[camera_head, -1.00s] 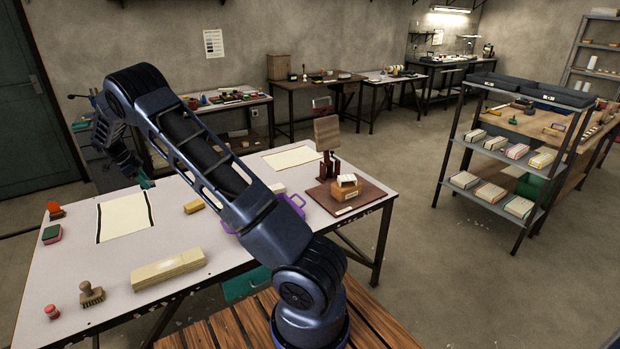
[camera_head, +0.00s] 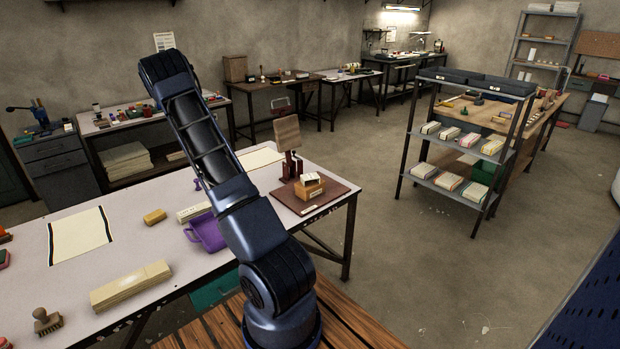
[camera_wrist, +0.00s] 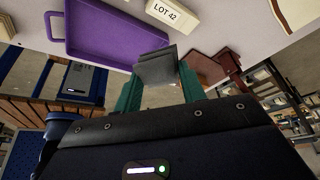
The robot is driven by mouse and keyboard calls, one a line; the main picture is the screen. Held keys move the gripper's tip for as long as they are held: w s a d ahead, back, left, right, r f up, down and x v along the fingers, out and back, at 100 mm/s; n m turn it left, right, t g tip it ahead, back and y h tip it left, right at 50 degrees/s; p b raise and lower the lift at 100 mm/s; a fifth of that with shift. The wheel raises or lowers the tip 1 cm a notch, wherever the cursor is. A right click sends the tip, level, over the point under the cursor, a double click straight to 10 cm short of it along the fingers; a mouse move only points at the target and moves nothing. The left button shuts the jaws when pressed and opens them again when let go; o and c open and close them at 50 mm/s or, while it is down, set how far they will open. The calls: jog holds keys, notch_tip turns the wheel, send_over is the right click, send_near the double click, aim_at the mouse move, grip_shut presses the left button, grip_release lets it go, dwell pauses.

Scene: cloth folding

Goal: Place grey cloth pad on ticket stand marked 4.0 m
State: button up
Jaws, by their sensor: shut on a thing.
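In the wrist view my gripper (camera_wrist: 160,88) has its green fingers shut on a small grey pad (camera_wrist: 157,68), held up at the fingertips. It hangs between a purple tray (camera_wrist: 105,52) and a brown board (camera_wrist: 207,62), apart from the table as far as I can tell. In the head view my gripper and the pad are hidden behind my arm. No marking 4.0 m can be read. A dark red stand with an upright tan plate (camera_head: 287,131) and a wooden block (camera_head: 309,192) sit on the brown board (camera_head: 331,194) at the table's right end.
The purple tray also shows in the head view (camera_head: 206,240), next to a pale block that reads LOT 42 in the wrist view (camera_wrist: 165,17). A yellow block (camera_head: 155,216), a long stack (camera_head: 130,286) and a striped sheet (camera_head: 80,237) lie on the white table (camera_head: 125,232). A shelf rack (camera_head: 450,188) stands right.

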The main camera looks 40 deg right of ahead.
jog(key=s+d+r+m+y, duration=0.1)
jog(key=s+d+m, duration=0.15)
jog(key=d, duration=0.55)
jog(key=s+d+r+m+g, duration=0.1)
jog(key=s+d, duration=0.3)
jog(key=d, duration=0.4)
jog(key=s+d+r+m+y, duration=0.1)
jog(key=s+d, duration=0.3)
jog(key=d, duration=0.4)
jog(key=r+m+y, duration=0.1)
jog(key=r+m, duration=0.1)
jog(key=m, duration=0.2)
send_over(311, 177)
jog(key=w, duration=0.2)
notch_tip(311, 177, down, 20)
jog(key=shift+s+d+r, duration=0.1)
jog(key=shift+s+d, duration=0.05)
jog(key=o, duration=0.9)
